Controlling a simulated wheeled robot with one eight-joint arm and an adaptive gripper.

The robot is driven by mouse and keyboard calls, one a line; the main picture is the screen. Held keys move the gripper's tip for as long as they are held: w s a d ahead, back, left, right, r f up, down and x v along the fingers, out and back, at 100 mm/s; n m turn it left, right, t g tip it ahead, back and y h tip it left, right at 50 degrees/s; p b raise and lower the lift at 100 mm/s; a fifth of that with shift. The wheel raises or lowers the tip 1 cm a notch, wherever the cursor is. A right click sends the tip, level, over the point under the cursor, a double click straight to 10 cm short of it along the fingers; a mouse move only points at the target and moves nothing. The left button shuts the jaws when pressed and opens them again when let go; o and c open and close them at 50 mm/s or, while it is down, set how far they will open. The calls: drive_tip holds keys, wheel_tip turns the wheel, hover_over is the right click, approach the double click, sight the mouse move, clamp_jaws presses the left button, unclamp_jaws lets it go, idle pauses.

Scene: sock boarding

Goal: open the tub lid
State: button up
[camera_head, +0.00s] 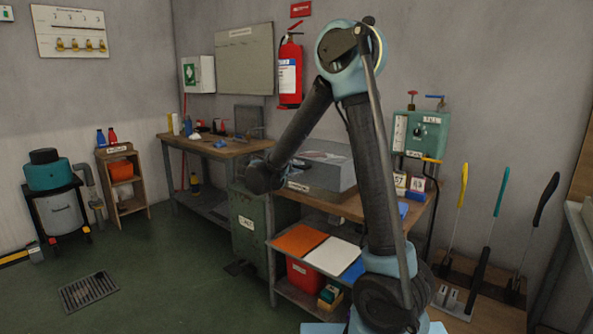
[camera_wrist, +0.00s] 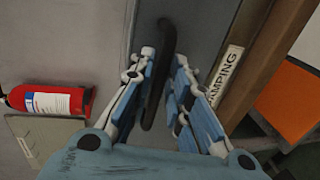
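The tub (camera_head: 325,172) is a grey box with a see-through top on the wooden bench in the head view. In the wrist view a dark curved handle (camera_wrist: 157,95) stands out in front of a plain grey surface (camera_wrist: 205,25), which seems to be part of the tub or its lid. My gripper (camera_wrist: 165,57) is open, with its blue-padded fingers on either side of the handle. The left finger is close to the handle; a gap shows on the right. In the head view my arm hides the gripper and handle.
A bench edge with a label ending in "AMPING" (camera_wrist: 227,75) runs close to the right finger. Orange, white and blue sheets lie on the shelf below the bench (camera_head: 350,206). A green bin (camera_head: 248,225) stands left of it. A fire extinguisher (camera_head: 290,75) hangs on the wall behind.

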drive_tip(key=shift+w+d, duration=0.15)
drive_tip(key=shift+w, duration=0.05)
